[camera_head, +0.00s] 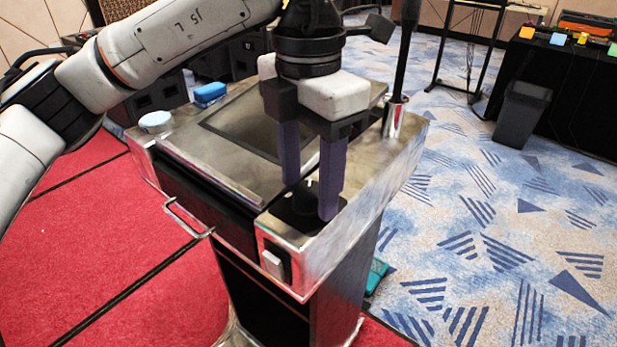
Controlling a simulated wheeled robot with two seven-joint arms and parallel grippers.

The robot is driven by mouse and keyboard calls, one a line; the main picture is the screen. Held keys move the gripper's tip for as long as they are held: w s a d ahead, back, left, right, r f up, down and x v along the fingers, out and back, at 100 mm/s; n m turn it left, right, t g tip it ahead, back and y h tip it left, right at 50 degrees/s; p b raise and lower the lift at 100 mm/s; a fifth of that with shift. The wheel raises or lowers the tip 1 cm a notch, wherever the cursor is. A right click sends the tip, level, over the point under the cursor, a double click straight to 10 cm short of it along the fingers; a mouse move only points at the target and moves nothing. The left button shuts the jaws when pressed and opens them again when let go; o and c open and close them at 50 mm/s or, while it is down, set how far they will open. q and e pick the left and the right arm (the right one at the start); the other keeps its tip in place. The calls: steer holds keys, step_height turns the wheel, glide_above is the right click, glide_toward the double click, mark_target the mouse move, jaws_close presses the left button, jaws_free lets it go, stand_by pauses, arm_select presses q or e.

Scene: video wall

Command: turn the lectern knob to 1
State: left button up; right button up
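The metal lectern (395,188) stands in the middle of the view, with a sloped top and a dark inset panel. My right gripper is not in view.
A white rocker switch (272,262) is on the lectern's front face, beside a drawer handle (186,220). A blue sponge (210,93) and a round white item (155,121) lie on the far left edge. A microphone stem (406,55) rises at the back right.

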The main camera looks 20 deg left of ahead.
mark_target(308, 189)
arm_select(q)
step_height(308, 189, up, 10)
steer(key=p, duration=0.1)
steer(key=shift+r, duration=0.15)
stand_by(0.4)
stand_by(0.3)
